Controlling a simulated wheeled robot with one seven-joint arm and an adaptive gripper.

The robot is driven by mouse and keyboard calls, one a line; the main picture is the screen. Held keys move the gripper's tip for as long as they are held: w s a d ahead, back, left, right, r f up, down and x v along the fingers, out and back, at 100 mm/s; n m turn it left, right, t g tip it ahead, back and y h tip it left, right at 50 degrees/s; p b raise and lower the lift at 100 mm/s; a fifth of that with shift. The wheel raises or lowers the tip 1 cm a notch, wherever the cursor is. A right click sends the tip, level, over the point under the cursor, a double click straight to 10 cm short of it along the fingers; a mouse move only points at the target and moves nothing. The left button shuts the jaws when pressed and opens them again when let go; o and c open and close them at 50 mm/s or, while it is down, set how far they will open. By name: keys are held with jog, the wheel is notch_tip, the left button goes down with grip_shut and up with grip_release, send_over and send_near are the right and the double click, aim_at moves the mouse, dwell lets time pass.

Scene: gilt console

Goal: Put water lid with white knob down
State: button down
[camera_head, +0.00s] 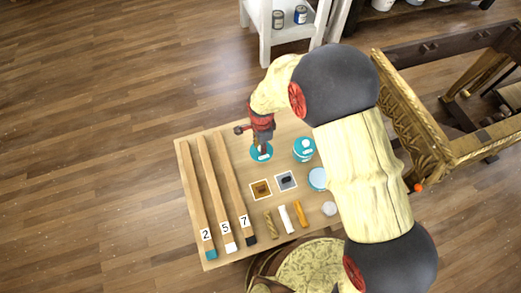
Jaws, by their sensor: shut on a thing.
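A teal round lid (262,157) is at the upper middle of the wooden board, below my gripper (261,149). My gripper points down and is shut on the lid's white knob, which is mostly hidden between the fingers. I cannot tell whether the lid touches the board or is held just above it. A teal-topped round container (304,144) with white marks on top stands just right of the lid.
Long wooden strips (204,200) numbered 2, 5 and 7 lie at left. Two square cards (261,189), a pale blue disc (318,179), a white round piece (329,208) and short sticks (286,219) lie nearer. A gilt frame (415,125) stands at right.

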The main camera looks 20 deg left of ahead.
jog(key=shift+w+a+f, duration=0.2)
jog(key=shift+w+f, duration=0.05)
jog(key=shift+f, duration=0.15)
jog(key=shift+w+a+f+b, duration=0.1)
jog(key=shift+f+b, duration=0.7)
jog(key=shift+f, duration=0.8)
jog(key=shift+f, duration=0.1)
jog(key=c, duration=1.7)
grip_release()
jog(key=shift+o, duration=0.2)
notch_tip(320, 180, up, 12)
jog(key=p, duration=0.3)
jog(key=shift+p, duration=0.35)
jog(key=shift+r, duration=0.2)
